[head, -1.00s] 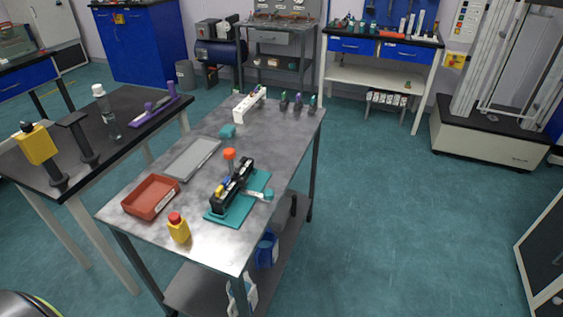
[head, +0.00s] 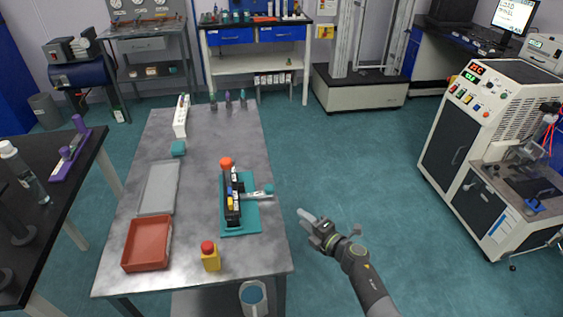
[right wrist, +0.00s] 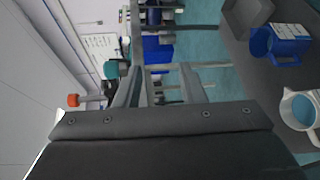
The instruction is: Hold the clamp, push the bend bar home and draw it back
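The black bending fixture (head: 233,200) stands on a teal base plate (head: 247,221) on the metal table. Its clamp has an orange-red knob (head: 226,163) on top. The pale bend bar (head: 256,194) with a teal end knob (head: 268,189) sticks out from its right side. My right gripper (head: 303,214) is off the table's right edge, right of the bar and apart from it. In the right wrist view its two fingers (right wrist: 160,80) are spread with nothing between them. The orange knob (right wrist: 73,100) and teal knob (right wrist: 117,68) also show there. My left gripper is out of view.
On the metal table (head: 225,265) are a red tray (head: 147,243), a grey tray (head: 158,188), a yellow bottle with a red cap (head: 210,257) and a teal block (head: 178,148). A black bench (head: 80,185) stands left. Floor right of the table is clear up to a white machine (head: 490,140).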

